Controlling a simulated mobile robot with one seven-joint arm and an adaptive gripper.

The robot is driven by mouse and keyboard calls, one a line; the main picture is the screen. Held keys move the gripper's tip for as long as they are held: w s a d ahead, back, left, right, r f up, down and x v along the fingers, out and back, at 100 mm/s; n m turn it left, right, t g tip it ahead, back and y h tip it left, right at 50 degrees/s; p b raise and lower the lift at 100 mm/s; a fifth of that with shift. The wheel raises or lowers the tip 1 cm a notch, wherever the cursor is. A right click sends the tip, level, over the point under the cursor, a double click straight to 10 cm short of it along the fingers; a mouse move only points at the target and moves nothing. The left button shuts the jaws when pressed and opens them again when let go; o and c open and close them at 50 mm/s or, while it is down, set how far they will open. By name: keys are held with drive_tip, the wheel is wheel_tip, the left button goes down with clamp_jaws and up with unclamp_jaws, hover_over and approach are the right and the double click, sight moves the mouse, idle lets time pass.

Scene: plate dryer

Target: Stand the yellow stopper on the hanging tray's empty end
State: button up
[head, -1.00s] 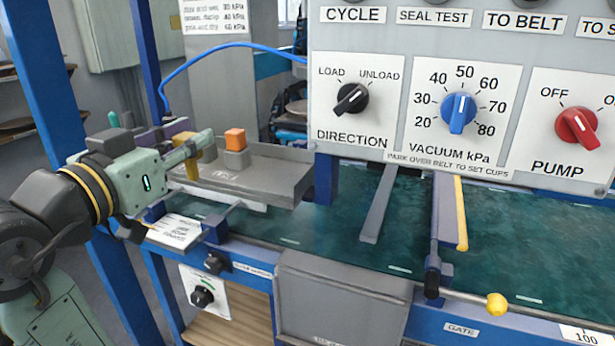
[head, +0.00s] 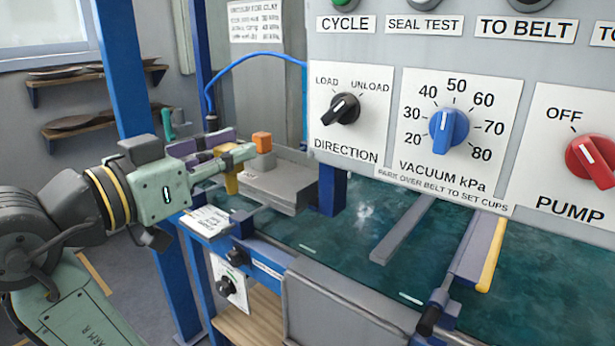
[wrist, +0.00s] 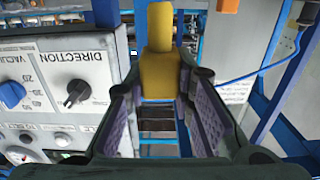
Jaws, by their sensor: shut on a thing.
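My gripper (head: 235,160) is shut on the yellow stopper (head: 231,183), which hangs below the fingertips in the head view. In the wrist view the stopper (wrist: 160,55) is between the two purple-padded fingers, its narrower part towards the top of the picture. The grey hanging tray (head: 283,188) is just right of the stopper. The stopper overlaps the tray's left end in the head view; I cannot tell whether they touch. An orange block (head: 262,141) on a grey base stands on the tray, close right of my fingertips. The tray's left end is partly hidden by my gripper.
The control panel (head: 450,130) with knobs stands right of the tray, beside a blue post (head: 331,188). A blue hose (head: 252,50) arches above the tray. The green belt (head: 340,235) lies in front. A white card (head: 210,222) is below my gripper.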

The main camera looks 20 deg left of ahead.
drive_tip(key=p+x, duration=0.1)
drive_tip(key=x, duration=0.4)
drive_tip(key=a+f+p+x, duration=0.1)
drive_tip(key=x, duration=0.4)
drive_tip(key=p+x, duration=0.1)
drive_tip(key=x, duration=0.4)
drive_tip(key=shift+w+a+f, duration=0.15)
drive_tip(key=shift+w+f, duration=0.2)
drive_tip(key=shift+w, duration=0.15)
drive_tip(key=shift+f+p, duration=0.55)
drive_tip(key=shift+f, duration=1.2)
drive_tip(key=shift+f, duration=0.1)
drive_tip(key=shift+f, duration=0.15)
drive_tip(key=o, duration=1)
